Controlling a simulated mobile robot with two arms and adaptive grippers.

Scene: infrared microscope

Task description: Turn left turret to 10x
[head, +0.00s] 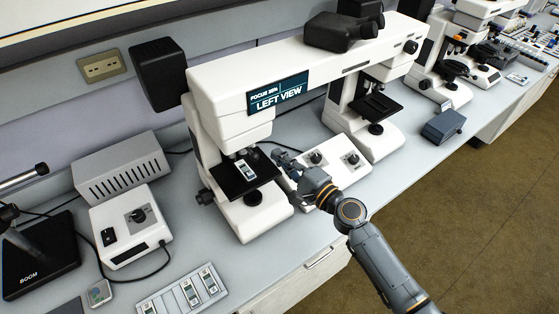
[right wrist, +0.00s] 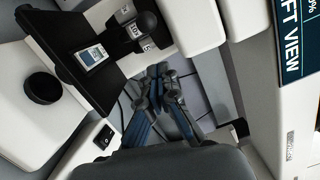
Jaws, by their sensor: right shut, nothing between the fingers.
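The white comparison microscope (head: 228,80) carries a "LEFT VIEW" screen (head: 278,91). The left turret (head: 242,153) sits under its left head, above a black stage (head: 232,182) with a slide on it. In the right wrist view the turret (right wrist: 128,27) shows dark objectives with small white labels at the upper middle, too small to read surely. My right gripper (head: 279,156) is to the right of the left stage, apart from the turret. In the right wrist view its fingertips (right wrist: 161,72) are together and empty. My left gripper is out of view.
A white control box with knobs (head: 335,150) stands between the two microscope bases, close to my right gripper. The right stage (head: 376,106) is beyond it. A power box (head: 130,225), a slide tray (head: 185,294) and a boom stand (head: 40,255) are at the left.

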